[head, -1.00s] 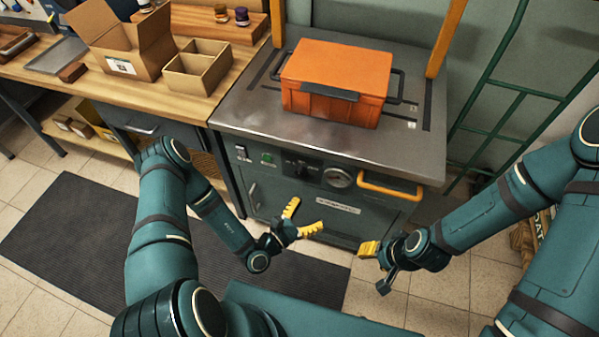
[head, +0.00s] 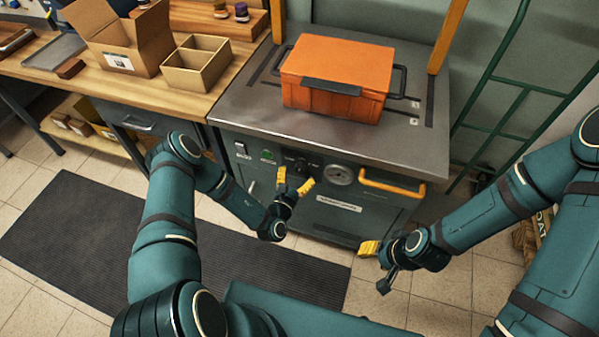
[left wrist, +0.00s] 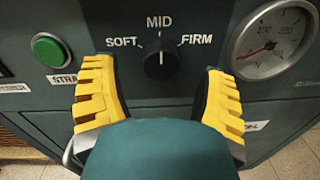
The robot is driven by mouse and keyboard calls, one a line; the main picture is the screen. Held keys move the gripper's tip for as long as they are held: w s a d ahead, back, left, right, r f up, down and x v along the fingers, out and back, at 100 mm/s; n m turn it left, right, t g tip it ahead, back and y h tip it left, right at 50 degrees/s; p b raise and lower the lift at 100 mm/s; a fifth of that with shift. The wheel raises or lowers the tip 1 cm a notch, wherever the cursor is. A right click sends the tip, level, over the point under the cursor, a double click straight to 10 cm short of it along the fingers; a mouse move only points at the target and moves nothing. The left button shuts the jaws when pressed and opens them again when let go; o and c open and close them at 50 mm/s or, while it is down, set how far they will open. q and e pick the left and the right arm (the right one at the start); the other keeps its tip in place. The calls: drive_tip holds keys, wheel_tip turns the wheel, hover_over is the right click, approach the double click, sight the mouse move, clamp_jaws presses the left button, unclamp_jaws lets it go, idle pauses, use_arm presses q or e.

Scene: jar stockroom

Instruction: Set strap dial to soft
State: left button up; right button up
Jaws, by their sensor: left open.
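The strap dial (left wrist: 160,62) is a black round knob on the machine's dark front panel. In the left wrist view its white pointer line stands upright at MID, with SOFT to its left and FIRM to its right. My left gripper (left wrist: 158,105) is open and empty, its yellow fingers on either side below the dial and apart from it. In the head view my left gripper (head: 294,184) is in front of the panel and partly covers the dial (head: 302,165). My right gripper (head: 369,248) is low at the right, away from the panel; its opening cannot be made out.
A green button (left wrist: 50,50) is left of the dial and a pressure gauge (left wrist: 272,40) is right of it. A yellow handle (head: 392,186) juts from the panel. An orange crate (head: 335,75) stands on the metal top. A dark mat (head: 90,235) lies on the floor.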

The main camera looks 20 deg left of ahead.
use_arm(q)
drive_tip(key=shift+w+d, duration=0.15)
drive_tip(key=shift+w, duration=1.15)
drive_tip(key=shift+c, duration=0.2)
drive_tip(key=c, duration=1.2)
drive_tip(key=shift+n, duration=1.2)
drive_tip(key=n+p, duration=0.1)
drive_tip(key=n, duration=0.2)
drive_tip(key=shift+n, duration=0.4)
drive_tip(key=n+p, duration=0.1)
drive_tip(key=n, duration=0.4)
drive_tip(key=shift+n+y, duration=0.3)
drive_tip(key=shift+n, duration=0.4)
